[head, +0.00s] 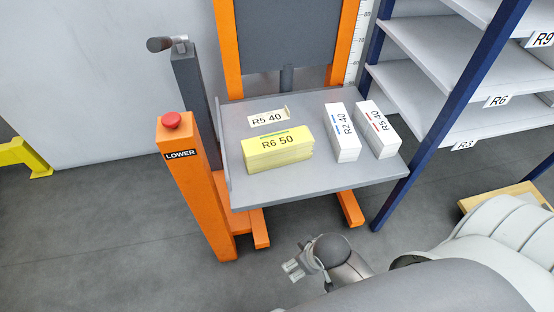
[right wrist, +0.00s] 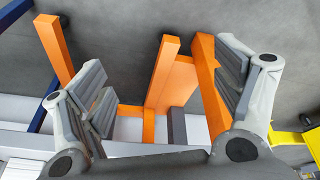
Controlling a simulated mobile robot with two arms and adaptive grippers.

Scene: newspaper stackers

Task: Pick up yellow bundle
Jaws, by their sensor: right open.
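The yellow bundle (head: 278,152), marked "R6 50", lies on the grey platform (head: 275,196) of an orange lift, left of centre. Nothing is touching it from above. My right gripper (head: 293,268) is in front of the platform and below its front edge in the picture, apart from the bundle. In the right wrist view my right gripper (right wrist: 163,82) has its fingers spread wide with nothing held between them. The yellow bundle does not show in that view. My left gripper is not in view.
Two white bundles, "R2 40" (head: 342,133) and "R5 40" (head: 377,130), lie right of the yellow one. A white "R5 40" piece (head: 268,117) lies behind it. An orange post (head: 200,200) with a red button (head: 171,120) stands left; blue-framed shelves (head: 430,95) stand right.

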